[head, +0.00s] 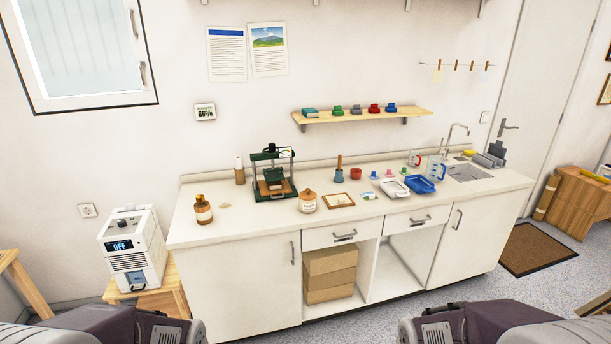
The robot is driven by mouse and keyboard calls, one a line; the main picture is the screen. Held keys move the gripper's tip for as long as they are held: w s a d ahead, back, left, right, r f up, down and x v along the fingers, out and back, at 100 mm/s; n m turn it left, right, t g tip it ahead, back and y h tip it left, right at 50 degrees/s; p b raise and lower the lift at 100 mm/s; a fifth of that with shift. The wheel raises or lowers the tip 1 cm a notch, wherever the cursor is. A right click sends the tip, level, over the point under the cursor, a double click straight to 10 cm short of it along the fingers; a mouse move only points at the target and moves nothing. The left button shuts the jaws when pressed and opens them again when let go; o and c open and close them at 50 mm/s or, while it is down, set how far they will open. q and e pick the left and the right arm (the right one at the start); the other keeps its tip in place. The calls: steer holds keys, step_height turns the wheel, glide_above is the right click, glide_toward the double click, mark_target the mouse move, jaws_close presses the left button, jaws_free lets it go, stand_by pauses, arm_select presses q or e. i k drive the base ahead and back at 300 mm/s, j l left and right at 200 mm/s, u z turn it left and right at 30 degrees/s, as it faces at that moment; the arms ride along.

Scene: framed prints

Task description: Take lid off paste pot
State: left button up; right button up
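A squat tan-and-white pot (307,203) with a label and a brownish lid on top stands on the white counter (260,222), to the right of the green press; it looks like the paste pot, though its label is too small to read. An amber bottle (203,210) with a pale label stands further left on the counter. Parts of my two arms show at the bottom left and bottom right edges, well short of the counter. Neither gripper's fingers are visible.
A green press (273,175) stands just left of the pot, and a wood-framed print (338,200) lies to its right. White (394,189) and blue (419,184) trays sit further right. A wooden shelf (362,117) hangs above. The counter's front edge before the pot is clear.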

mark_target(307, 195)
steer(key=i+j+z, duration=0.1)
steer(key=i+z, duration=0.15)
steer(key=i, duration=0.3)
steer(key=i+j+z, duration=0.25)
steer(key=i, duration=0.25)
steer(key=i+j+z, duration=0.25)
steer(key=i, duration=0.25)
